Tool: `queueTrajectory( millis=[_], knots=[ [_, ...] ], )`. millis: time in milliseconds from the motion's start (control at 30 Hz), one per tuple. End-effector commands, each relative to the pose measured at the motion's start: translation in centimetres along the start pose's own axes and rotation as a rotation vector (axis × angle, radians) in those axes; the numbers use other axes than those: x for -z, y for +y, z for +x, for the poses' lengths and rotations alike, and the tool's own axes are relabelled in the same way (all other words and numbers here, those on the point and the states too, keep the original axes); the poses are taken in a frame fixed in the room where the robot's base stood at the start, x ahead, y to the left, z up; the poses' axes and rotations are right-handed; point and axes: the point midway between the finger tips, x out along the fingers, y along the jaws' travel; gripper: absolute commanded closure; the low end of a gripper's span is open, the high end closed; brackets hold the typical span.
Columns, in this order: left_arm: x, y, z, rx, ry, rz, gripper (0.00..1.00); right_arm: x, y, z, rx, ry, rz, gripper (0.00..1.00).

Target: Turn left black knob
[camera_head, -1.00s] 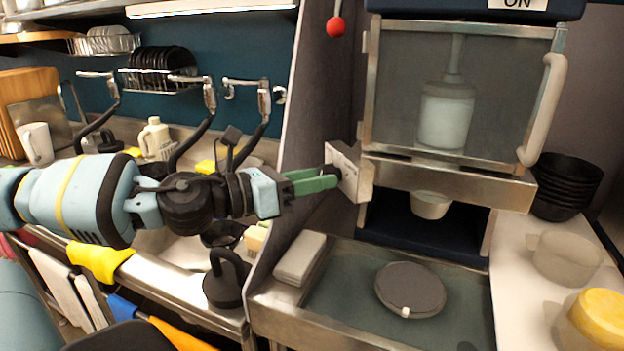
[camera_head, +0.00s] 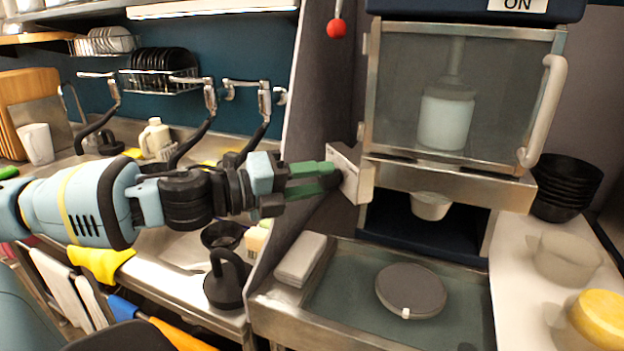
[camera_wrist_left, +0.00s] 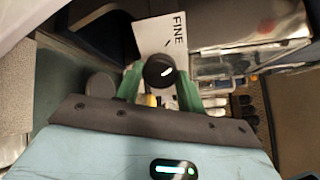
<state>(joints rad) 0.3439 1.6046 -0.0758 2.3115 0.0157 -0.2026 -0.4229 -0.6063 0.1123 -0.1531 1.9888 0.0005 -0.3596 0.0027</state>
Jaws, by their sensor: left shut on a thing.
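The black knob (camera_wrist_left: 160,71) is round and sits between the two green fingers of my left gripper (camera_wrist_left: 158,85) in the left wrist view. A panel marked "FINE" (camera_wrist_left: 160,35) lies behind the knob. In the head view, my left gripper (camera_head: 324,178) reaches in from the left, shut on the knob at the side of the machine's metal box (camera_head: 350,173). The fingers largely hide the knob there. My right gripper is not in view.
The machine has a clear-fronted chamber (camera_head: 400,90) with a pale handle (camera_head: 541,110). A round grey lid (camera_head: 411,288) lies on the tray below. A dark kettle-like pot (camera_head: 226,287) stands under my left arm. A thin partition (camera_head: 318,90) stands beside the machine.

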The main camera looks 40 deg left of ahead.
Motion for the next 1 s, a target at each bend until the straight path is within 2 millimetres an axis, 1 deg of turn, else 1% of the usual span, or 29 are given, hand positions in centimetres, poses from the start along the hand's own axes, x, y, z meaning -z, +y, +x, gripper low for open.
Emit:
queueTrajectory(
  millis=[200, 400, 667, 1000],
  knots=[
    [0.01, -0.05, 0.0, 0.003, 0.009, -0.146, 0.84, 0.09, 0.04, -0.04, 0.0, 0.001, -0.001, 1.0],
    [0.01, -0.05, 0.0, 0.003, 0.013, -0.231, 0.84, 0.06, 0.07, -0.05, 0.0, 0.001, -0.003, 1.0],
    [0.01, -0.05, 0.0, 0.004, 0.016, -0.274, 0.84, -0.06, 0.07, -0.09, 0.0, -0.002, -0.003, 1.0],
    [0.0, -0.06, 0.0, 0.004, 0.016, -0.278, 0.84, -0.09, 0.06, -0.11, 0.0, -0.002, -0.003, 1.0]
  ],
)
